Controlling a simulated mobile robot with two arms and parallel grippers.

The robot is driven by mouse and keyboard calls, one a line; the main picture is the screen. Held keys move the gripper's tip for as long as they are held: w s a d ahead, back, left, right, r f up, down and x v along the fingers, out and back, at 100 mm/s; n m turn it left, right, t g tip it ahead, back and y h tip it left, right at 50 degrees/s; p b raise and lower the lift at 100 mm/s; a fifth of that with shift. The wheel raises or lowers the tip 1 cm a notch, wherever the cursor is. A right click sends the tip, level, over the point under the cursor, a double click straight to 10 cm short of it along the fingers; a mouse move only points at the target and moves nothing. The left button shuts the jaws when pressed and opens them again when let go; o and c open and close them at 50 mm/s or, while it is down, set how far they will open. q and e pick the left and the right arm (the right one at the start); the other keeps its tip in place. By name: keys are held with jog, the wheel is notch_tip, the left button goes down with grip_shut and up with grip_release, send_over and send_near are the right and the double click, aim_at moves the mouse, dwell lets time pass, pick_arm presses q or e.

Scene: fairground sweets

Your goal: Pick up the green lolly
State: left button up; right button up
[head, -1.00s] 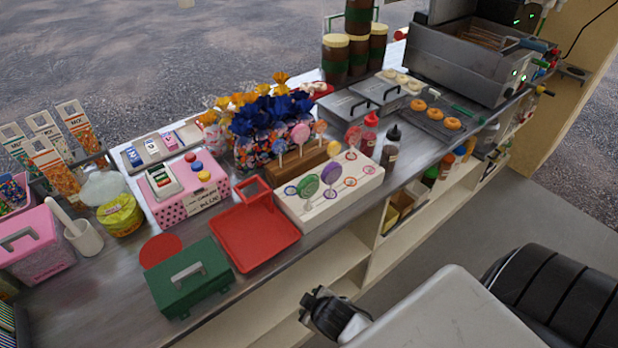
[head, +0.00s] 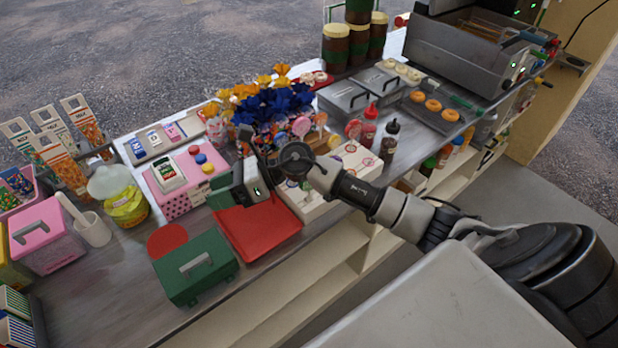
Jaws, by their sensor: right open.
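The white lolly stand (head: 362,163) with ringed holes is on the counter, partly covered by my right arm. I cannot make out the green lolly; my right wrist and forearm cover the part of the stand where it stood. My right gripper (head: 234,168) is open, above the counter between the pink box and the red tray, left of the stand. Nothing shows between its fingers. My left gripper is not in view.
A red tray (head: 262,234) lies below my right gripper, with a green box (head: 196,267) beside it. A pink dotted box (head: 188,180) stands to the left. Blue and orange wrapped sweets (head: 270,112) and a pink lolly (head: 301,127) are close behind. Sauce bottles (head: 389,142) stand right of the stand.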

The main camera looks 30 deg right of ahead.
jog(key=d+r+n+g+h+p, duration=0.15)
jog(key=d+n+g+h, duration=0.5)
jog(key=d+h, duration=1.15)
jog(key=d+f+y, duration=0.1)
jog(key=d+f+n+t+y+p, duration=0.1)
jog(key=d+f+y, duration=0.1)
jog(key=d, duration=0.1)
jog(key=shift+w+d+f+n+t+y, duration=0.1)
jog(key=shift+w+f+n+t+y, duration=0.2)
jog(key=shift+w+f+n, duration=0.1)
jog(key=p, duration=0.4)
send_over(309, 192)
notch_tip(309, 192, down, 5)
jog(key=shift+w+d+f, duration=0.1)
jog(key=shift+f, duration=0.35)
grip_shut()
